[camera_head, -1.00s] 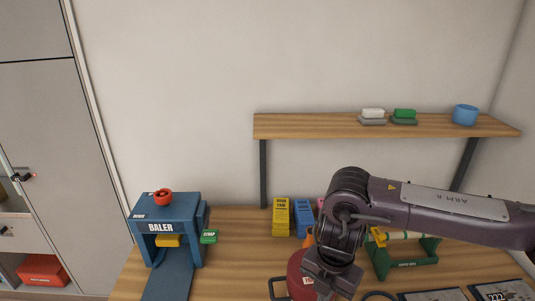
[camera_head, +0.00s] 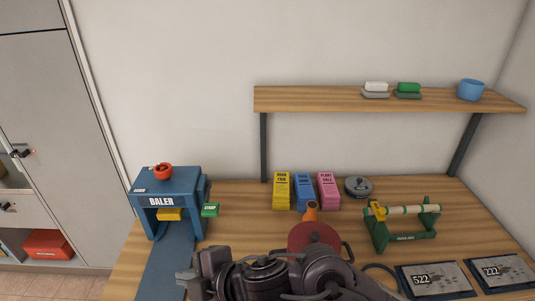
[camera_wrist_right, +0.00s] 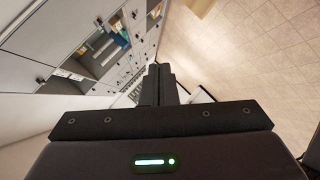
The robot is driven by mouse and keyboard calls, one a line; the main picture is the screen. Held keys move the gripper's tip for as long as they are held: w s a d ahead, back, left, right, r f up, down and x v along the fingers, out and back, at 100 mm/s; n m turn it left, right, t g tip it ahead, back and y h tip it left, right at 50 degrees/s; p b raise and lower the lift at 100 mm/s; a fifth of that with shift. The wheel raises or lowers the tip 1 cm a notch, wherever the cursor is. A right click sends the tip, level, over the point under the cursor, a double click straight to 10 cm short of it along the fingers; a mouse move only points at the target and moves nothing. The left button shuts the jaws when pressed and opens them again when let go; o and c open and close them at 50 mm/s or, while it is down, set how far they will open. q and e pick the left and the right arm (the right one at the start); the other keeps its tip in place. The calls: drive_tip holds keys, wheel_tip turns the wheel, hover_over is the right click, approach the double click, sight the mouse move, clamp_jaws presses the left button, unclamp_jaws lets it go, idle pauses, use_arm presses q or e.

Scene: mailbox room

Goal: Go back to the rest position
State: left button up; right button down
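My right arm, dark and jointed, lies low across the bottom middle of the head view. Its gripper (camera_head: 190,281) is at the arm's left end, in front of the worktable. In the right wrist view the fingers (camera_wrist_right: 161,82) look close together, with nothing seen between them. That view shows grey lockers and tiled floor beyond. My left gripper is not in view.
On the table (camera_head: 245,218) stand a blue baler (camera_head: 165,187), yellow, blue and pink boxes (camera_head: 304,191), a red round object (camera_head: 314,239) partly behind my arm, a green roll stand (camera_head: 405,236) and numbered tablets (camera_head: 433,281). A shelf (camera_head: 330,99) hangs above.

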drive_tip(key=w+d+f+m+t+h, duration=0.1)
drive_tip(key=w+d+m+t+h, duration=0.15)
drive_tip(key=d+m, duration=0.5)
drive_tip(key=w+d+f+m+t+h, duration=0.2)
drive_tip(key=d+m+h, duration=0.1)
drive_tip(key=d+m, duration=0.5)
drive_tip(key=s+d+f+m+g+h, duration=0.35)
drive_tip(key=s+d+f, duration=0.2)
drive_tip(key=d, duration=0.35)
drive_tip(key=s+d+f+m+g+h, duration=0.2)
drive_tip(key=s+d+f+m, duration=0.3)
drive_tip(key=d, duration=0.5)
wheel_tip(320, 180, down, 34)
drive_tip(key=s+n+g+b, duration=0.2)
drive_tip(key=s+b, duration=0.1)
drive_tip(key=b, duration=0.3)
drive_tip(key=s+d+f+b, duration=0.3)
drive_tip(key=s+f+b, duration=0.1)
drive_tip(key=s+f, duration=1.5)
wheel_tip(320, 180, down, 5)
drive_tip(key=shift+s+r+g, duration=0.1)
drive_tip(key=shift+s+g, duration=0.25)
drive_tip(key=shift+g, duration=0.05)
